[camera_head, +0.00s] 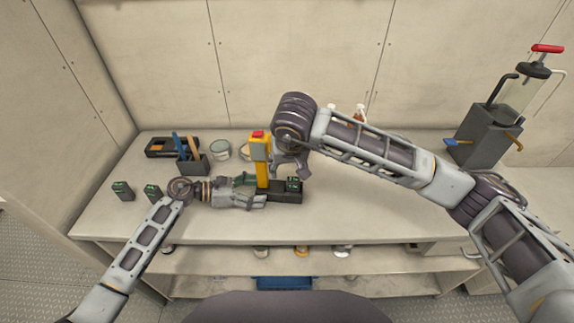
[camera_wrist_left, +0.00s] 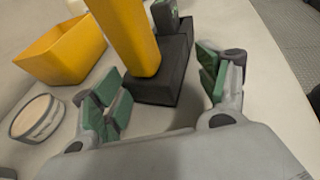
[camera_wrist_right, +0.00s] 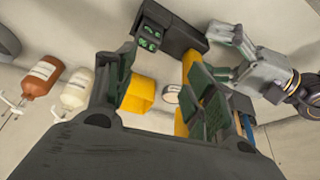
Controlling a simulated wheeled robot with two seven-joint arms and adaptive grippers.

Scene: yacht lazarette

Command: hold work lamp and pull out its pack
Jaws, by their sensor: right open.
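The work lamp (camera_head: 263,168) stands upright on the bench, with a yellow post, a red top and a black base (camera_wrist_left: 165,75). Its pack (camera_head: 293,185), dark with green marks, sits at the right end of the base; it also shows in the right wrist view (camera_wrist_right: 150,36). My left gripper (camera_head: 262,195) is low beside the base, open, with its fingers (camera_wrist_left: 165,92) apart and the yellow post ahead between them, not gripped. My right gripper (camera_head: 290,170) is open and empty above the pack, right of the post. Its fingers (camera_wrist_right: 158,88) partly hide the lamp in the right wrist view.
Two dark green-marked blocks (camera_head: 122,190) (camera_head: 152,191) stand at the bench's left. Behind are a black tray (camera_head: 172,147), a bin with blue-handled tools (camera_head: 194,164) and tins (camera_head: 220,150). A yellow bin (camera_wrist_left: 60,52) and bottles (camera_wrist_right: 40,77) are near the lamp. A pump unit (camera_head: 488,137) stands right.

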